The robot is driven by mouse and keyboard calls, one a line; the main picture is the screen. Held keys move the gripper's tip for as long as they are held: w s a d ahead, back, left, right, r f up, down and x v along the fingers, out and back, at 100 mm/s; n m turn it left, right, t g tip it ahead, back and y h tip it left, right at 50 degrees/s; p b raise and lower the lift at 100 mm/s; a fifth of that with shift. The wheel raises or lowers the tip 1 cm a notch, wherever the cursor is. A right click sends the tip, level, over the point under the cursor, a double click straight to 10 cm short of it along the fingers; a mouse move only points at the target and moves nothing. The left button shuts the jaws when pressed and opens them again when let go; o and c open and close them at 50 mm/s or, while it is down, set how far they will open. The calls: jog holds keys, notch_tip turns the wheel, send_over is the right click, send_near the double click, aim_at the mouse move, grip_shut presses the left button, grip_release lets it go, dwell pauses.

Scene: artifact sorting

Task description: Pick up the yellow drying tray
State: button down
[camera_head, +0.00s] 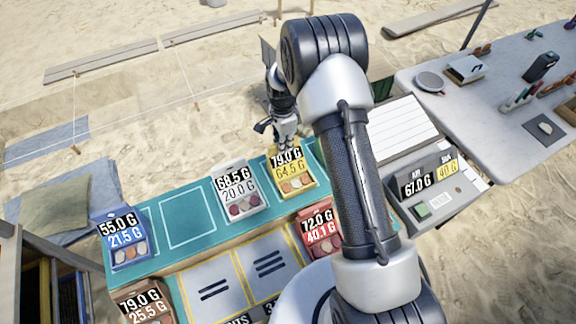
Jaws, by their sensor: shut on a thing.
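The yellow drying tray (291,184) sits at the right part of the teal mat, with several round pieces in it and a label reading 79.0 G over 64.5 G. My gripper (286,146) is at the tray's far edge, pointing down, shut on the tray. The label covers part of the contact, and the fingertips are small here. I cannot tell whether the tray is lifted off the mat.
A white tray (239,204) is left of the yellow one, a blue tray (131,252) at the mat's left end. A red tray (320,241) and a brown tray (143,307) are nearer. An outlined space on the teal mat (187,222) is empty. A scale (436,204) stands right.

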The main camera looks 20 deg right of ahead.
jog(key=shift+r, duration=0.1)
dwell(0.7)
notch_tip(320, 180, up, 20)
jog(key=p, duration=0.3)
jog(key=shift+a, duration=0.1)
